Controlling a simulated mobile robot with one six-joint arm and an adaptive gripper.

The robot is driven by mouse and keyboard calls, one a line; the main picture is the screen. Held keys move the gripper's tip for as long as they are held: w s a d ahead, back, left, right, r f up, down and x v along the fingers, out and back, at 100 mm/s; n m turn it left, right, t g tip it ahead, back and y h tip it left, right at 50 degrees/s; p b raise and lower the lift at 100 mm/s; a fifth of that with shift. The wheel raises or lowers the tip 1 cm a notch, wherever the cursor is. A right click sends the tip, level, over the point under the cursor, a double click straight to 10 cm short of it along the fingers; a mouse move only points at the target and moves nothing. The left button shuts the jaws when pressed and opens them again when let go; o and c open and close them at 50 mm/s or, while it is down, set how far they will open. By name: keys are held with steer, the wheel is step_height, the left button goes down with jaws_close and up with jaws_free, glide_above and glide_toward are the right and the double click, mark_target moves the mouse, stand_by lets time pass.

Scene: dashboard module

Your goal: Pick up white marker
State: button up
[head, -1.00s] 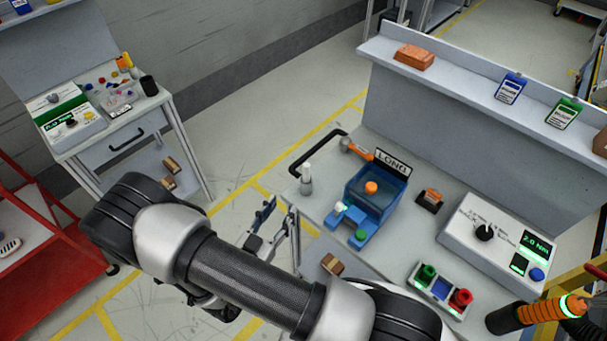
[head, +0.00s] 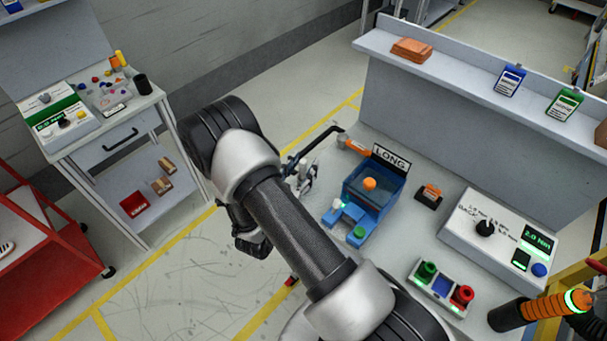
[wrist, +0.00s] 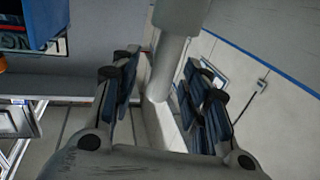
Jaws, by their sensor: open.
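The white marker (head: 309,172) stands at the left end of the workbench, partly hidden by my gripper in the head view. In the wrist view the white marker (wrist: 172,55) rises as a pale upright cylinder, wider at the top, between the two pairs of blue finger pads. My gripper (wrist: 160,92) is open around it, with visible space on the right side; whether the left pads touch it is hard to tell. In the head view my gripper (head: 301,174) is at the bench's left edge.
A blue bin (head: 372,192) labelled LONG stands right of the marker, with a blue fixture (head: 347,222) in front. An orange-handled tool (head: 355,146) lies behind. A control box (head: 495,235) and a button tray (head: 440,287) are farther right. Open floor lies left.

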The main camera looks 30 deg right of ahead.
steer(key=shift+w+d, duration=0.2)
steer(key=shift+c, duration=0.2)
steer(key=c, duration=0.9)
